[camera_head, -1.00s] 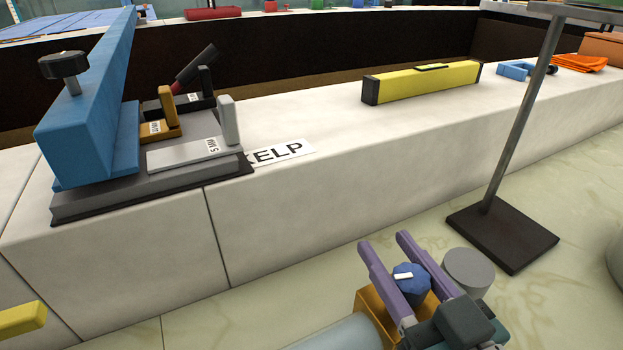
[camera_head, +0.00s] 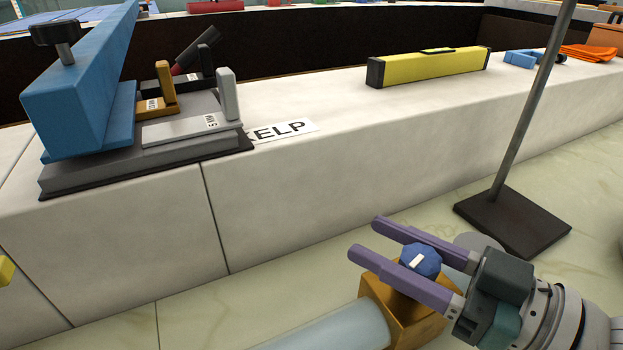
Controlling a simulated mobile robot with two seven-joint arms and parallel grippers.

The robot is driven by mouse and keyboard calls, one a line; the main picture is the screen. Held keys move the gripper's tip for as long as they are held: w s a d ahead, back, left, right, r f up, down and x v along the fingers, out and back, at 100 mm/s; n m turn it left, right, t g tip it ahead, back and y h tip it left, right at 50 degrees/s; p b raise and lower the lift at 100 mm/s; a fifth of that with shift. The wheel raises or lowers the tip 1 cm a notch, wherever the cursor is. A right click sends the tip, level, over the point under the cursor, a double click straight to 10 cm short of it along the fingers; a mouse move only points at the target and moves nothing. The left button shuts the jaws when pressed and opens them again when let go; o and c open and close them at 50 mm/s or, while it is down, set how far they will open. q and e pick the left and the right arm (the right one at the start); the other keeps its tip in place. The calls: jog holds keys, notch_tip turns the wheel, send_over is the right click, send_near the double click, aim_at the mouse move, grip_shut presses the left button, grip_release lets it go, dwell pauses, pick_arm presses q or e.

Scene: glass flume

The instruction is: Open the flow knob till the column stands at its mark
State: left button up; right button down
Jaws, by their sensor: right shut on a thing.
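The flow knob (camera_head: 421,259) is a blue faceted knob with a white pointer mark, on top of an orange-brown block (camera_head: 405,322). My right gripper (camera_head: 364,238) has long purple fingers, one on each side of the knob. It is shut on the knob, reaching in from the lower right. The white pointer slants up to the right. A pale blue-grey tube (camera_head: 335,330) meets the block at the bottom of the view; I cannot tell whether it is the column. No level or mark shows. My left gripper is not in view.
A grey cylinder (camera_head: 478,242) sits partly hidden behind the gripper. The white ledge (camera_head: 300,190) behind holds a blue press (camera_head: 80,95), a KELP label (camera_head: 285,130) and a yellow bar (camera_head: 430,66).

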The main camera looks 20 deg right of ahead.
aim_at(440, 267)
pick_arm(q)
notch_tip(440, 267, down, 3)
jog(key=shift+b, duration=1.15)
pick_arm(e)
jog(key=n+g+y, duration=0.2)
jog(key=y, duration=0.1)
jog(key=shift+s+a+f+n+g+y, duration=0.15)
jog(key=shift+s+a+n+g+y, duration=0.05)
jog(key=shift+a+n+g+y, duration=0.1)
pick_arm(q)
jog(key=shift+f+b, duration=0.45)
pick_arm(e)
jog(key=shift+s+a+n+g+y, duration=0.1)
jog(key=shift+s+n+g+y, duration=0.05)
jog(key=shift+n+g+y, duration=0.4)
jog(key=shift+r, duration=0.2)
jog(key=shift+c, duration=1.9)
grip_release()
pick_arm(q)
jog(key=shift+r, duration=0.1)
pick_arm(e)
jog(key=v, duration=1)
